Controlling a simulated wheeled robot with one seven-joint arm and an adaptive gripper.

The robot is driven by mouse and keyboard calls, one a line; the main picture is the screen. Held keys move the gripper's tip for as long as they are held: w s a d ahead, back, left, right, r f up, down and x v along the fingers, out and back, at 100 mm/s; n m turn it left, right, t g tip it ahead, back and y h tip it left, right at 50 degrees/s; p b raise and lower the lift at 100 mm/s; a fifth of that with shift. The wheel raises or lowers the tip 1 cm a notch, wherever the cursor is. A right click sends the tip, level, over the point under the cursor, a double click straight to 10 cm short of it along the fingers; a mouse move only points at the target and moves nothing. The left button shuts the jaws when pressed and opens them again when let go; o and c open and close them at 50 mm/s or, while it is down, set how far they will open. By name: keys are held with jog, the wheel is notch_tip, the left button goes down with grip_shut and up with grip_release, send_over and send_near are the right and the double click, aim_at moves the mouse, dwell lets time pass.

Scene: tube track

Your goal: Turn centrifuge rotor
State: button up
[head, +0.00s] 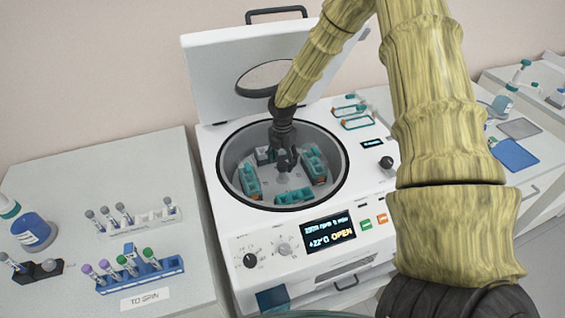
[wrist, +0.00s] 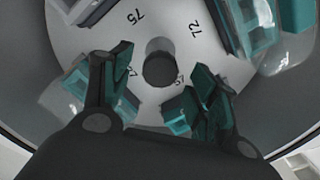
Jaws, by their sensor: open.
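The white centrifuge (head: 222,190) stands with its lid (head: 210,75) raised, and its display reads OPEN. The grey rotor (head: 272,183) lies in the round bowl, with teal buckets around it, such as one at the left (head: 249,179) and one at the right (head: 315,166). My gripper (head: 287,160) reaches down into the bowl over the rotor. In the wrist view my gripper (wrist: 163,70) is open, its fingers to either side of the dark central hub (wrist: 160,69). The rotor face (wrist: 165,22) shows the numbers 75 and 72. The fingers partly hide the nearer teal buckets; contact cannot be told.
The bowl rim (head: 345,180) surrounds my gripper closely. A blue tube rack (head: 140,280) and a white rack (head: 155,218) stand on the left bench. Teal-framed parts (head: 357,122) lie on the centrifuge top at right. A blue pad (head: 514,155) lies farther right.

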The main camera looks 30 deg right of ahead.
notch_tip(320, 180, up, 10)
jog(key=shift+r, duration=0.2)
dwell(0.8)
